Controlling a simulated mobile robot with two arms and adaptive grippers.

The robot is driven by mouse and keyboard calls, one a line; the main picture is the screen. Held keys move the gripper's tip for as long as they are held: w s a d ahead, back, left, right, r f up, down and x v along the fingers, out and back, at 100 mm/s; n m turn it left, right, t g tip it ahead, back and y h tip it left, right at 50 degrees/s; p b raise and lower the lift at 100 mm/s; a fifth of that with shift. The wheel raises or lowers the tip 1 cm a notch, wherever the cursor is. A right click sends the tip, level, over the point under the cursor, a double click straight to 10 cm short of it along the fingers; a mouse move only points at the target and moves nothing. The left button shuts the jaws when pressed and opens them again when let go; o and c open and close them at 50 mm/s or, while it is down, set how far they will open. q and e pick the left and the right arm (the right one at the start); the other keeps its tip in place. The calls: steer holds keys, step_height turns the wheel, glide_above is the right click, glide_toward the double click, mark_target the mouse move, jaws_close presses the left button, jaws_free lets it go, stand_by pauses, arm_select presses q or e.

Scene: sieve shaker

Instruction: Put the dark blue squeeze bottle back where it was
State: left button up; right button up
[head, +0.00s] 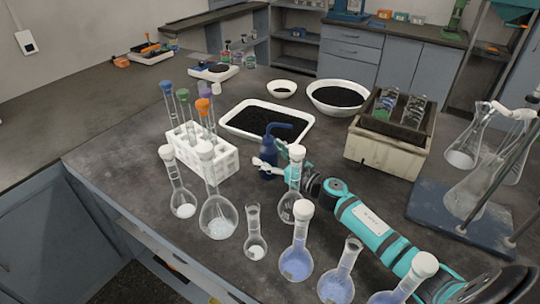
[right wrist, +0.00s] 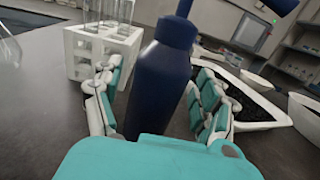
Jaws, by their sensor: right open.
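The dark blue squeeze bottle (head: 267,157) stands upright on the dark bench, right of the white test tube rack (head: 218,167) and in front of the white tray (head: 250,135). My right gripper (head: 277,161) is at the bottle, its arm coming in from the lower right. In the right wrist view the bottle (right wrist: 160,80) stands between the two open fingers (right wrist: 158,105), with a gap showing on the left side. The bottle's top is cut off in that view. My left gripper is not in view.
Several glass flasks with white stoppers, such as this one (head: 296,258), stand close to my right arm at the front. A bowl of black grains (head: 312,101) and a beige box (head: 388,154) are behind.

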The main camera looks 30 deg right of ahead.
mark_target(275, 159)
steer(key=b+v, duration=0.1)
steer(key=v, duration=0.5)
steer(key=shift+s+f, duration=0.15)
steer(key=shift+s, duration=0.1)
steer(key=shift+s+d, duration=0.2)
steer(key=shift+s, duration=0.15)
